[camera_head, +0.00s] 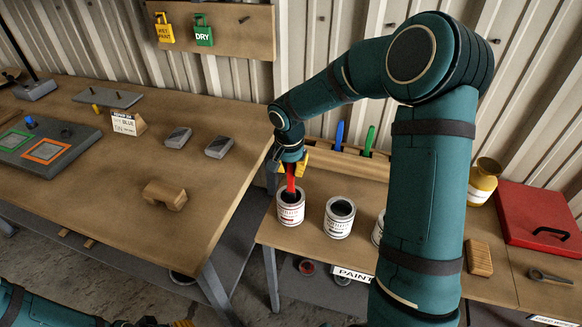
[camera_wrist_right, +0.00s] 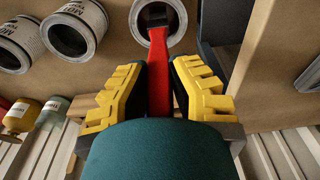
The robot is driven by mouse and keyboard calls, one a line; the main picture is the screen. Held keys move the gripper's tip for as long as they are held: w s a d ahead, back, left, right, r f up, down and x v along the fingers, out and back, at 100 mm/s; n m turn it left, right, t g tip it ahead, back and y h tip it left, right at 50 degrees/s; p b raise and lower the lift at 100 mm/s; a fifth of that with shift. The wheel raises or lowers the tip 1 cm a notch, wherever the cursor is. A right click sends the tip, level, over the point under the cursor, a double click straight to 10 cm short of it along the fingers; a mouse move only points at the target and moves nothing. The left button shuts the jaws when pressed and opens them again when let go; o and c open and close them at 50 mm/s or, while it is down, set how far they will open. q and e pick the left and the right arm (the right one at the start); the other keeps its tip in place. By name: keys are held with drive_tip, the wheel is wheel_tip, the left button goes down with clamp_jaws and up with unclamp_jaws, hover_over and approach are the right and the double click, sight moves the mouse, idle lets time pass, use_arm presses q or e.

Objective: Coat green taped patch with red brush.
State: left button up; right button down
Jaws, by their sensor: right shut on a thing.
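My right gripper (camera_head: 290,163) is shut on the red brush (camera_head: 291,178), which points down at the mouth of the leftmost paint can (camera_head: 291,210). In the right wrist view the yellow fingers (camera_wrist_right: 160,85) flank the red handle (camera_wrist_right: 159,75), and the dark brush end is at the opening of this can (camera_wrist_right: 178,40). I cannot tell how deep it reaches. The green taped patch (camera_head: 13,141) is on a grey panel (camera_head: 68,136) at the left of the large table, beside an orange taped patch (camera_head: 47,150). My left gripper (camera_head: 182,323) barely shows at the bottom edge.
A second can (camera_head: 339,217) stands right of the first; another is partly behind my arm. Blue (camera_head: 339,135) and green (camera_head: 369,140) brushes stand in a rack behind. A wooden block (camera_head: 165,194), grey blocks (camera_head: 219,147) and a card (camera_head: 128,123) sit on the large table (camera_head: 115,205).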

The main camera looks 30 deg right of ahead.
drive_tip(key=shift+f+b, duration=0.4)
drive_tip(key=shift+b, duration=0.1)
idle(1.7)
drive_tip(key=shift+r, duration=0.1)
drive_tip(key=shift+r+p, duration=2.15)
drive_tip(key=shift+r, duration=1.35)
